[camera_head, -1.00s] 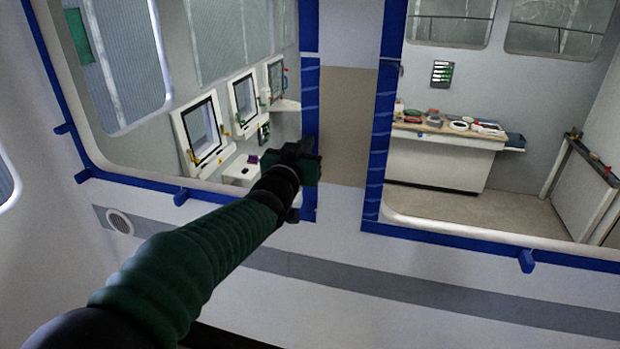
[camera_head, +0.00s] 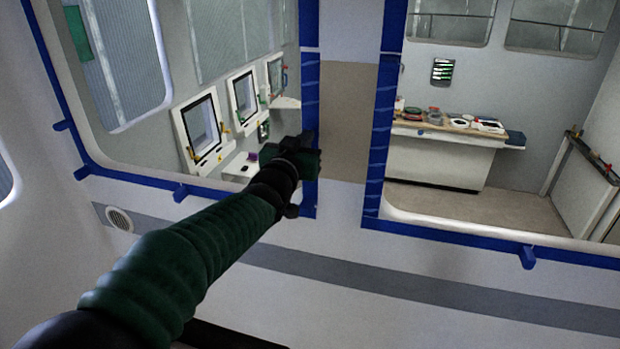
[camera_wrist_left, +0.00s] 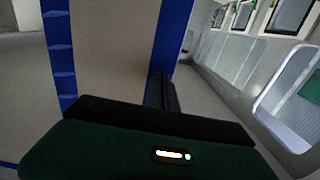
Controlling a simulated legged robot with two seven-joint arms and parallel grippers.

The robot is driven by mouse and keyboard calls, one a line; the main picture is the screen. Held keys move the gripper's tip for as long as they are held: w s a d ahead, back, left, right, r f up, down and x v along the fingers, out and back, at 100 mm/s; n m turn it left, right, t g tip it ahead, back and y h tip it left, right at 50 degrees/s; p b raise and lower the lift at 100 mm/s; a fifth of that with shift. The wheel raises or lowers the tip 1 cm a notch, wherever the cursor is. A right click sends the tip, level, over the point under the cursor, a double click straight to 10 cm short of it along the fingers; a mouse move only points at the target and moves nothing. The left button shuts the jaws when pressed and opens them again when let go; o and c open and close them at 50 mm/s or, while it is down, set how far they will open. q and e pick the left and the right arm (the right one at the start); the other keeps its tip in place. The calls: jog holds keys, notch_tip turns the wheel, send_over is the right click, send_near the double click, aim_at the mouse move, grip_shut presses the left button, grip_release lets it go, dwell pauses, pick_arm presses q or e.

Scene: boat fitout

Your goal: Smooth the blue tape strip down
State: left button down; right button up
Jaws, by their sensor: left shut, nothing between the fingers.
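Blue tape (camera_head: 311,85) runs down the right edge of the left window opening, with light wrinkle-like marks on it. My left gripper (camera_head: 307,138) is at this strip, over its lower part, and hides some of it. In the left wrist view the shut fingers (camera_wrist_left: 160,88) point at the strip (camera_wrist_left: 171,40) with nothing between them. I cannot tell whether the fingertips touch the tape. A second blue strip (camera_head: 379,150) with similar marks lines the left edge of the right opening; it also shows in the left wrist view (camera_wrist_left: 61,55). My right gripper is not in view.
Blue tape (camera_head: 455,239) with small tabs (camera_head: 528,257) lines the lower edges of the openings. Beyond are white framed panels (camera_head: 202,130) on the left and a workbench (camera_head: 440,160) with several items. A round vent (camera_head: 119,220) sits in the near wall.

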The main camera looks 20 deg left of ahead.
aim_at(310, 97)
pick_arm(q)
jog(key=shift+w+r+p, duration=0.1)
jog(key=shift+r+p, duration=0.8)
jog(key=shift+r, duration=0.95)
jog(key=shift+w+r, duration=0.1)
jog(key=shift+r, duration=0.3)
jog(key=shift+f, duration=0.15)
jog(key=shift+s+b, duration=0.25)
jog(key=shift+b, duration=0.05)
jog(key=shift+w+r+p, duration=0.1)
jog(key=shift+r+p, duration=0.95)
jog(key=shift+r, duration=0.85)
jog(key=shift+r, duration=0.1)
